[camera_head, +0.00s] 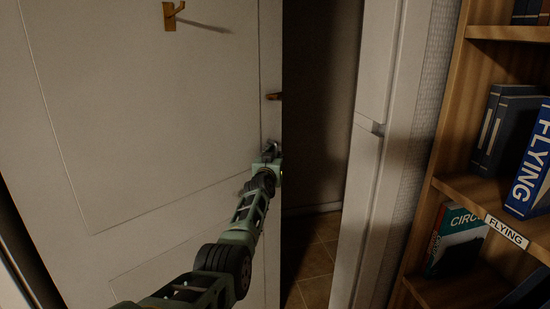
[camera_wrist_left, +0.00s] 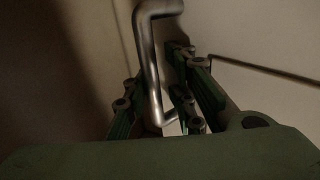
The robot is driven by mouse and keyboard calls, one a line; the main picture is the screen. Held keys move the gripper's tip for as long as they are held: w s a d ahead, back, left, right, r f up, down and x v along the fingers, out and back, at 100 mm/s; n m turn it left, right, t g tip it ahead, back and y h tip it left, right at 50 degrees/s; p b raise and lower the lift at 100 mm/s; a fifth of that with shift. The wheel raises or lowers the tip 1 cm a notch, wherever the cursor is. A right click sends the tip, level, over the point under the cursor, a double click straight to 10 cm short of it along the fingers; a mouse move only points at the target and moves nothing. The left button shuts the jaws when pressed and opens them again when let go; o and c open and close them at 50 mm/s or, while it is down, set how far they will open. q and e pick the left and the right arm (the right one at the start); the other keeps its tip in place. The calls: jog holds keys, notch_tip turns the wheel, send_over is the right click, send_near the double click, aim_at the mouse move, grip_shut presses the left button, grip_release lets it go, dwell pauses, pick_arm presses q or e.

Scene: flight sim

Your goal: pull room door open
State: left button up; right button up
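The white room door (camera_head: 150,120) fills the left of the head view and stands ajar, with a dark gap between its edge and the white door frame (camera_head: 385,120). My left gripper (camera_head: 270,155) is at the door's free edge. In the left wrist view a bent metal door handle (camera_wrist_left: 150,65) runs down between the fingers of my left gripper (camera_wrist_left: 160,100). The fingers are apart, one on each side of the handle, with space visible beside the bar. The handle is hidden behind the gripper in the head view. My right gripper is not in view.
A wooden bookshelf (camera_head: 450,110) with books stands right of the door frame. A brass hook (camera_head: 170,16) is high on the door, and a small brass fitting (camera_head: 273,97) is near its edge. Tiled floor (camera_head: 315,262) shows through the gap.

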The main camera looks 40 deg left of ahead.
pick_arm(q)
jog(key=shift+r, duration=0.1)
jog(key=shift+d, duration=0.15)
jog(key=shift+s+d, duration=0.25)
jog(key=shift+d, duration=0.1)
jog(key=v, duration=1.1)
jog(key=shift+s+a, duration=0.15)
jog(key=shift+s, duration=0.05)
jog(key=shift+c, duration=0.3)
